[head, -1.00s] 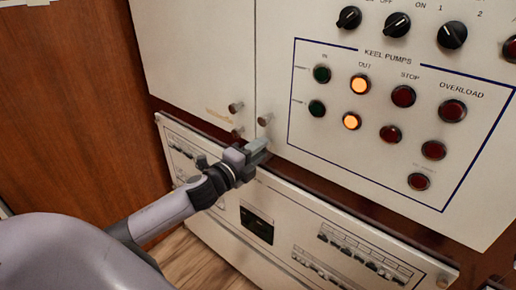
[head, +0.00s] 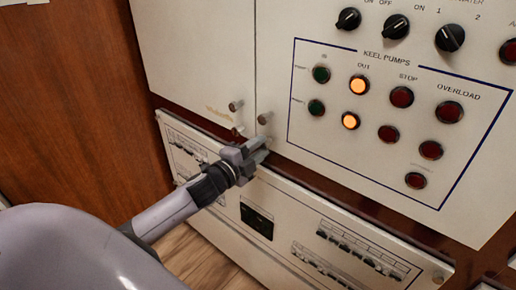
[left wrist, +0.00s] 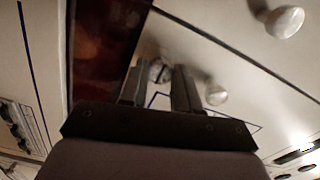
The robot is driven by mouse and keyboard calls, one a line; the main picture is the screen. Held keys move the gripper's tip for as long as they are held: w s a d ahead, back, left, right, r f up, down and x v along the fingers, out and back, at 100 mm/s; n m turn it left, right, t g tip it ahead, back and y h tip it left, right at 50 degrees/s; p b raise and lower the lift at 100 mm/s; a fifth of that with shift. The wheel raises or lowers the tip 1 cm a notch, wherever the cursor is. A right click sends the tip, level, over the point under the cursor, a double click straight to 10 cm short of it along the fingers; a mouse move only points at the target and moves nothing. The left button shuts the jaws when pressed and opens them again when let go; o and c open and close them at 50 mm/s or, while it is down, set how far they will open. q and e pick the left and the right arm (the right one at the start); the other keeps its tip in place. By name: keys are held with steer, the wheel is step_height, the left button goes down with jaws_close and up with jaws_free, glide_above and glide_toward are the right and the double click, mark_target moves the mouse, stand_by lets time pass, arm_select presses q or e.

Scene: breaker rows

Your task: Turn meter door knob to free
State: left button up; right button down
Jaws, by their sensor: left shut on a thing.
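My left gripper (head: 255,151) is at the top edge of the lower white panel (head: 215,218), just below the upper cabinet doors. In the left wrist view its two dark fingers (left wrist: 160,84) are shut on a small round metal knob (left wrist: 158,72) with a dark slot across its face. In the head view the gripper hides this knob. The slot looks tilted in the left wrist view; I cannot read any marking beside it. My right gripper is not in view.
Other round knobs (head: 235,106), (head: 264,118) stick out from the upper doors close above the gripper. The keel pumps panel (head: 300,150) with lit lamps is to the right. A dark meter window (head: 256,222) and breaker rows (head: 360,247) are below. A wooden wall (head: 70,110) stands left.

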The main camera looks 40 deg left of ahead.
arm_select(q)
steer(key=o, duration=1.1)
steer(key=shift+c, duration=0.2)
steer(key=shift+s+f, duration=0.1)
steer(key=shift+s, duration=0.35)
steer(key=s+b, duration=0.1)
steer(key=s, duration=0.5)
steer(key=shift+a, duration=0.3)
steer(key=shift+s, duration=0.15)
steer(key=s+d+f+n+g, duration=0.3)
steer(key=s+d+f+n, duration=0.4)
steer(key=s+f, duration=0.2)
steer(key=s+d+f+n+g+h, duration=0.1)
steer(key=s+d+f+n+g, duration=0.3)
steer(key=f, duration=0.9)
steer(key=s+d+n, duration=0.2)
steer(key=s+d, duration=0.2)
steer(key=s, duration=0.1)
steer(key=shift+f+n+g, duration=0.25)
steer(key=shift+n+g, duration=0.05)
steer(key=shift+n, duration=0.1)
